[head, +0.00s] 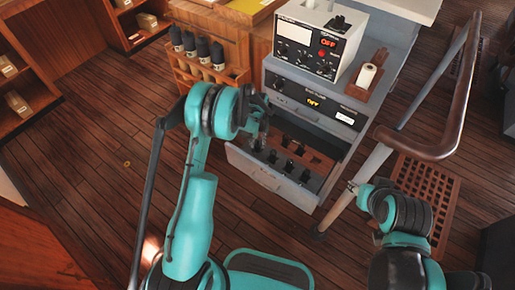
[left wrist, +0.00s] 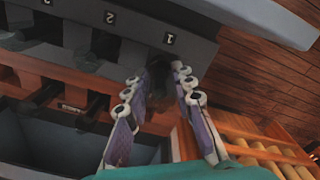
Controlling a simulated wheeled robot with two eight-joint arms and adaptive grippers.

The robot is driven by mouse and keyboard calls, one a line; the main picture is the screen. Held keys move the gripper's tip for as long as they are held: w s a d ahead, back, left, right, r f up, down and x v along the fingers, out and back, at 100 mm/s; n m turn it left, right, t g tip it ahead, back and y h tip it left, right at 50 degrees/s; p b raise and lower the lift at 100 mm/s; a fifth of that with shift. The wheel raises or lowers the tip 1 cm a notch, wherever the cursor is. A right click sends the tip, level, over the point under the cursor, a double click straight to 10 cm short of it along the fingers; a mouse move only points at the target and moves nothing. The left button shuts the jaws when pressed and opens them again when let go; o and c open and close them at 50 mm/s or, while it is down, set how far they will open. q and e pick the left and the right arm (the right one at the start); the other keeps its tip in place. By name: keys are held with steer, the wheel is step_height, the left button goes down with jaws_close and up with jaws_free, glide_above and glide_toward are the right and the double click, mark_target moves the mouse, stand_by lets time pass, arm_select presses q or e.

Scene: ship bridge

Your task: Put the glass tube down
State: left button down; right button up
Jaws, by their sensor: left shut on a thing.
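My left gripper (head: 263,122) is over the open drawer (head: 262,177) of the grey cabinet, at the drawer's left side. In the left wrist view its two fingers (left wrist: 162,85) are shut on a dark, see-through piece, the glass tube (left wrist: 160,98). Most of the tube is hidden between the fingers, and I cannot tell whether it touches anything below. Ahead of the fingertips is a dark rack face (left wrist: 135,38) with slots labelled 1 and 2. My right gripper (head: 352,187) is small beside the handrail; its fingers are unclear.
A grey instrument box (head: 308,42) with a red OFF display stands on the cabinet. A wooden rack (head: 205,73) with several dark-topped bottles is left of the cabinet. A curved handrail (head: 440,145) stands at right.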

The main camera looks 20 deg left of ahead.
mark_target(258, 146)
arm_select(q)
steer(key=shift+f+b, duration=0.4)
steer(key=shift+f, duration=1.1)
steer(key=shift+f, duration=0.2)
steer(key=c, duration=1.3)
jaws_free()
steer(key=shift+r, duration=0.1)
steer(key=shift+r, duration=0.1)
